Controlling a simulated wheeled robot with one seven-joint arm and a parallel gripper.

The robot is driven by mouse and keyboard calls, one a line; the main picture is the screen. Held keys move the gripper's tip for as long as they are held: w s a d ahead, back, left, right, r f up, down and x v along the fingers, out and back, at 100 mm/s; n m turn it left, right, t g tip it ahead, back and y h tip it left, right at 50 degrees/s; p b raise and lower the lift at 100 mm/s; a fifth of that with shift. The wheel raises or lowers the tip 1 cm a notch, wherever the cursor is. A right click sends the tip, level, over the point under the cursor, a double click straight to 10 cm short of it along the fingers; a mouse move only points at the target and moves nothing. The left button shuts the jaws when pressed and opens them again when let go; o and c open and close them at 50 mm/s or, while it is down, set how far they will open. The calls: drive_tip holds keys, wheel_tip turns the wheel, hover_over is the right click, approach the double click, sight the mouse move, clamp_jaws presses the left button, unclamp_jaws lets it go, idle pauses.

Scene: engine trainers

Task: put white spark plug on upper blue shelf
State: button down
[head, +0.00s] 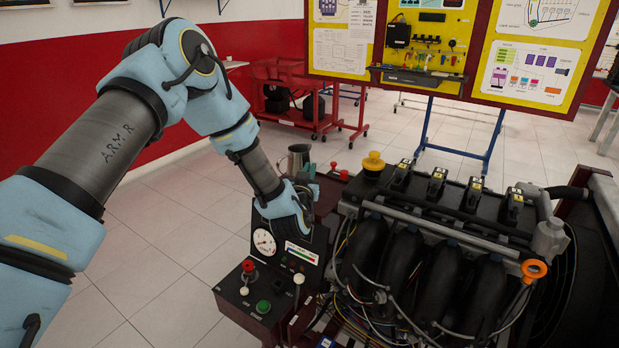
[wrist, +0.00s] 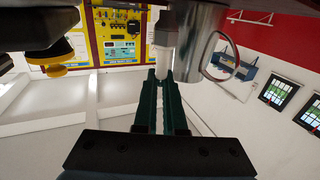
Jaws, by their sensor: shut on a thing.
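My gripper (wrist: 166,78) is shut on the white spark plug (wrist: 168,48), which stands out beyond the fingertips in the wrist view. Its upper part is pale and its lower end is between the fingers. In the head view my gripper is partly hidden behind my own wrist, by the gauge panel at the left of the engine, and the plug cannot be made out. A metal mug (wrist: 194,45) is right beside the plug in the wrist view; it also shows in the head view (head: 298,158).
The engine trainer (head: 430,250) fills the right front, with a yellow cap (head: 373,164) and an orange ring (head: 533,269). A control box (head: 255,296) stands at its left. A red cart (head: 292,97) and a yellow board (head: 420,45) are behind. The floor at left is clear.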

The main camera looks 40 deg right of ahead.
wheel_tip(320, 180, up, 8)
drive_tip(key=shift+r+b, duration=0.2)
drive_tip(key=shift+b, duration=1.05)
drive_tip(key=w+a+f+n+t+y, duration=0.3)
drive_tip(key=w+a, duration=0.8)
drive_tip(key=a, duration=0.3)
drive_tip(key=w+a+f+n+t+y, duration=0.2)
drive_tip(key=w+a+y, duration=0.1)
drive_tip(key=w+a, duration=0.85)
drive_tip(key=w+a+f+n+t+y, duration=0.1)
drive_tip(key=a+y, duration=0.3)
drive_tip(key=a, duration=1.4)
drive_tip(key=w+a+f+n+t+y, duration=0.1)
drive_tip(key=a+n+y, duration=0.3)
drive_tip(key=a, duration=1.4)
drive_tip(key=shift+a+f+n, duration=0.2)
drive_tip(key=shift+f+n, duration=0.1)
drive_tip(key=shift+f, duration=0.1)
drive_tip(key=shift+w+a, duration=0.1)
